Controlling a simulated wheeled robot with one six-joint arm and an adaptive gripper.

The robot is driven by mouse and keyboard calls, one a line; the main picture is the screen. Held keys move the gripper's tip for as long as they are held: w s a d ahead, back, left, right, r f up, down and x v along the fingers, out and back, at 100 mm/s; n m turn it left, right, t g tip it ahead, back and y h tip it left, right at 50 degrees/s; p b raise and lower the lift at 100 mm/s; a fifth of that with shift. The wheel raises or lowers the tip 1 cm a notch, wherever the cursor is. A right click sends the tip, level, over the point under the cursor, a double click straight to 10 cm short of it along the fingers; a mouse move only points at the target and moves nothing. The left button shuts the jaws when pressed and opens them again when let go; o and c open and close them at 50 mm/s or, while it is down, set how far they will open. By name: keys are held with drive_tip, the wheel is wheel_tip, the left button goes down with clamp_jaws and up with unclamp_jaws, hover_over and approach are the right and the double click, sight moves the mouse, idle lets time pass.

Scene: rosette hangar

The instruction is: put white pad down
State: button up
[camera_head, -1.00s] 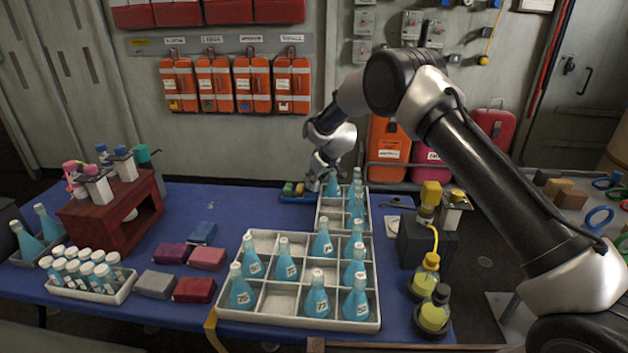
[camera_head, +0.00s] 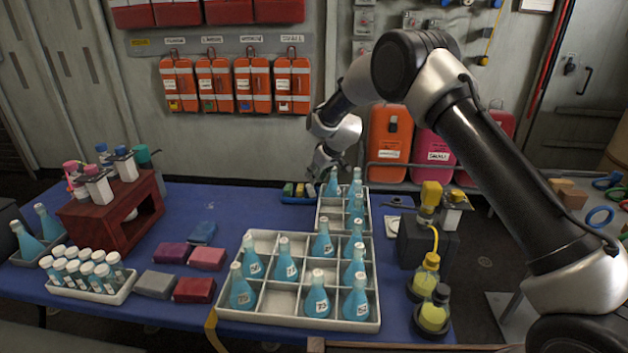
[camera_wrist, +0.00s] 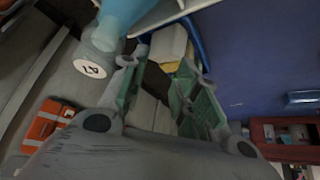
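The white pad (camera_wrist: 172,42) lies in the blue tray (camera_wrist: 202,48), beside a yellow pad, just beyond my fingertips in the wrist view. In the head view the pale pad (camera_head: 310,189) sits at the right end of the blue tray (camera_head: 296,200), next to the yellow pad (camera_head: 299,189) and the green pad (camera_head: 288,188). My gripper (camera_wrist: 165,58) is open, with a gap between its green-lined fingers and nothing held. In the head view my gripper (camera_head: 321,173) is just above the tray's right end. Whether a fingertip touches the pad is unclear.
A blue flask (camera_wrist: 116,18) is close to one finger in the wrist view. The small grey crate (camera_head: 326,225) of flasks stands just right of the tray, with a larger flask crate (camera_head: 262,318) in front.

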drive_tip(key=s+d+r+m+h, duration=0.1)
drive_tip(key=s+d+r+m, duration=0.1)
drive_tip(key=s+d+r, duration=0.95)
drive_tip(key=s+d+r+m, duration=0.1)
drive_tip(key=s+d+r, duration=0.7)
drive_tip(key=d+r, duration=0.65)
drive_tip(key=s+d+m+h, duration=0.1)
drive_tip(key=s+d, duration=0.4)
drive_tip(key=s, duration=0.5)
drive_tip(key=s+d+r+m+h, duration=0.1)
drive_tip(key=s+d, duration=0.4)
drive_tip(key=s, duration=0.6)
drive_tip(key=s+d+r+m+h, duration=0.1)
drive_tip(key=s+d+m, duration=0.2)
drive_tip(key=s, duration=0.7)
drive_tip(key=d, duration=0.2)
drive_tip(key=shift+s+d+m, duration=0.3)
drive_tip(key=shift+s+d, duration=0.05)
drive_tip(key=shift+s, duration=0.05)
drive_tip(key=shift+r, duration=0.1)
